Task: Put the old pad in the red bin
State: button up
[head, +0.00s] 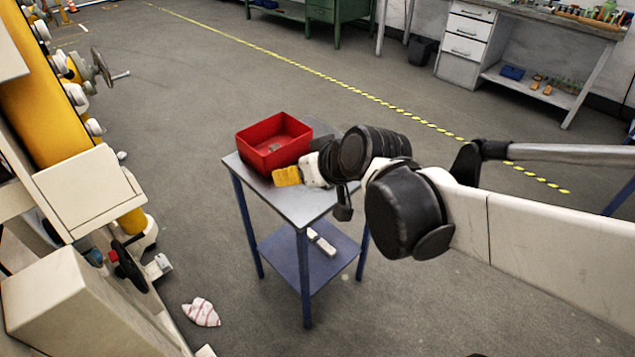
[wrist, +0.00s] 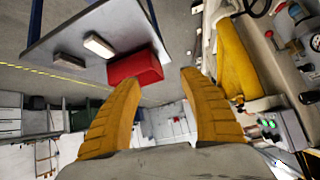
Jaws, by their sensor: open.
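The red bin (head: 272,146) stands on the small blue-legged table (head: 312,205). A small grey-brown piece (head: 275,148) lies inside it; I cannot tell whether it is the old pad. My gripper (head: 287,176) is just in front of the bin, its yellow fingers pointing left over the table edge. In the wrist view my gripper (wrist: 165,105) is open, with nothing between its fingers. The red bin (wrist: 135,67) appears beyond them. A white block (wrist: 98,45) and a grey block (wrist: 68,60) show near the bin. My arm hides part of the tabletop.
Whitish blocks (head: 322,243) lie on the table's lower shelf. A striped rag (head: 201,312) lies on the floor at lower left. A yellow and white machine (head: 85,140) stands on the left. Workbenches (head: 520,50) stand at the back. Floor behind the table is clear.

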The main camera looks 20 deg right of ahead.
jog(key=s+d+f+m+g+h, duration=0.1)
jog(key=s+d+g+h, duration=0.1)
jog(key=s, duration=1.1)
jog(key=shift+s+d+f+m+h, duration=0.15)
jog(key=shift+d+f+m+h, duration=0.2)
jog(key=shift+d, duration=0.45)
